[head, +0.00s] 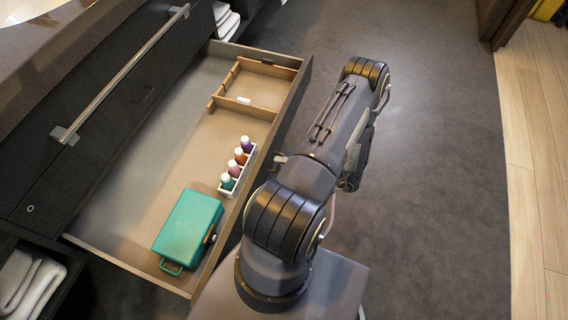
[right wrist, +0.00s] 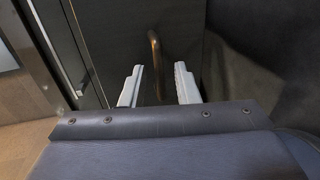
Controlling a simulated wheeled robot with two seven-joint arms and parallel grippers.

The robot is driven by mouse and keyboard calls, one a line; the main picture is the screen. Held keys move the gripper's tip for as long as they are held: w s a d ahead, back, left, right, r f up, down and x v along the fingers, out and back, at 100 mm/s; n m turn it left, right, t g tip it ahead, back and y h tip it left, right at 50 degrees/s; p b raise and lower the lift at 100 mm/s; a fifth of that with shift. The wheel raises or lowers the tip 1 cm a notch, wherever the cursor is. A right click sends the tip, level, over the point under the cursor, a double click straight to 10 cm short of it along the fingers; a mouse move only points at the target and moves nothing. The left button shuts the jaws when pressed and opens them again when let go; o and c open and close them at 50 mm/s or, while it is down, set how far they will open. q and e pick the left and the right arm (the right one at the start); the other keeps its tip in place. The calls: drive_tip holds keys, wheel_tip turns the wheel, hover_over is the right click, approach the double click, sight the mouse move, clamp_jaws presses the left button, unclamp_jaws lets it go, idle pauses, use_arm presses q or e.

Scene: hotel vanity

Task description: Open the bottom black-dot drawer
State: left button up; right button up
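A wide drawer (head: 135,200) stands pulled out from the dark vanity in the head view, its inside in plain sight. I see no black dot on it, and its outer front face is mostly hidden from the head camera. In the right wrist view a bronze bar handle (right wrist: 155,58) stands on a dark panel (right wrist: 115,35). My right gripper (right wrist: 158,80) is open, with its two pale fingers apart on either side of the handle's lower end; contact cannot be told. In the head view my right arm hangs over the drawer's front edge. My left gripper is not in view.
The drawer holds a teal case (head: 188,230), a white rack of small bottles (head: 238,170) and a wooden divider (head: 245,107). Above it is a closed dark front with a long metal bar handle (head: 125,72). Folded towels (head: 28,285) lie at lower left. Carpet (head: 440,150) is clear at right.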

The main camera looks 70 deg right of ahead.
drive_tip(key=v, duration=0.7)
drive_tip(key=shift+s+p, duration=0.4)
drive_tip(key=shift+p, duration=0.05)
drive_tip(key=shift+r, duration=0.1)
idle(0.3)
